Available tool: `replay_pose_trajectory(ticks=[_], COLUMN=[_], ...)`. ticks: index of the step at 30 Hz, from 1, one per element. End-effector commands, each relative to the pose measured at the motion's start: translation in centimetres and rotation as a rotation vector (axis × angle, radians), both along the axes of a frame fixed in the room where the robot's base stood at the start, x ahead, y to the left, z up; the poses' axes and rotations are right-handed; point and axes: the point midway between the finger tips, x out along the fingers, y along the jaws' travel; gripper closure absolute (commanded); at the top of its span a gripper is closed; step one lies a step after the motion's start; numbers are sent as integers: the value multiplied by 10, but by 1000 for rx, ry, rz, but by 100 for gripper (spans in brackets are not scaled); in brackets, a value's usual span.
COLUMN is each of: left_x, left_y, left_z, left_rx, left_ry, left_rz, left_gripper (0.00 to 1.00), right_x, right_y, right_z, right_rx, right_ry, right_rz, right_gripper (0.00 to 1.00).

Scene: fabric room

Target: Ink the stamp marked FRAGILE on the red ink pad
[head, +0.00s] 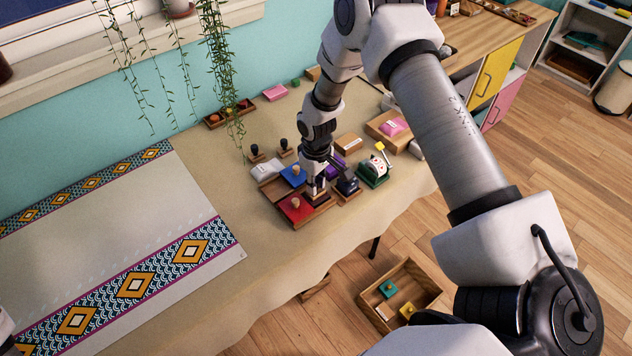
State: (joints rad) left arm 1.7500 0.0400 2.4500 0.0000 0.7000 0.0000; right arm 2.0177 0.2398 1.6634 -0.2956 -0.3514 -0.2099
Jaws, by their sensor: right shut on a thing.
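The red ink pad (297,210) lies open at the front of a wooden tray on the cloth-covered table. My right gripper (316,184) points down just right of and behind the red pad, at the tray's front right. It is shut on a small stamp (315,193), mostly hidden by the fingers. I cannot read its marking or tell whether it touches anything below. A blue ink pad (291,173) lies behind the red one, and a purple pad (337,163) is partly behind my gripper. My left gripper does not show.
A dark stamp (347,186) stands close right of my gripper. Two dark-handled stamps (256,154) (285,148) stand behind the tray. A green-and-white dispenser (374,171) stands to the right. A wooden crate (413,283) is on the floor. Patterned fabric (110,235) covers the table's left.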

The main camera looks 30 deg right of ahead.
Motion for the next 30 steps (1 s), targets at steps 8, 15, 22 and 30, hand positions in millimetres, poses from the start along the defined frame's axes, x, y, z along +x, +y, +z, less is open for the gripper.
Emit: replay_pose_trajectory(ticks=[8,15,22,30], left_x=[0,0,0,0], left_y=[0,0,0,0], left_z=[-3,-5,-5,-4], left_rx=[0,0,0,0], left_ry=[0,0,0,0], left_rz=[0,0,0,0], left_gripper=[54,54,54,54], right_x=[0,0,0,0], right_y=[0,0,0,0], right_z=[-5,-8,-8,-10], right_rx=[0,0,0,0], right_ry=[0,0,0,1], right_rz=[0,0,0,0], right_gripper=[100,100,100,100])
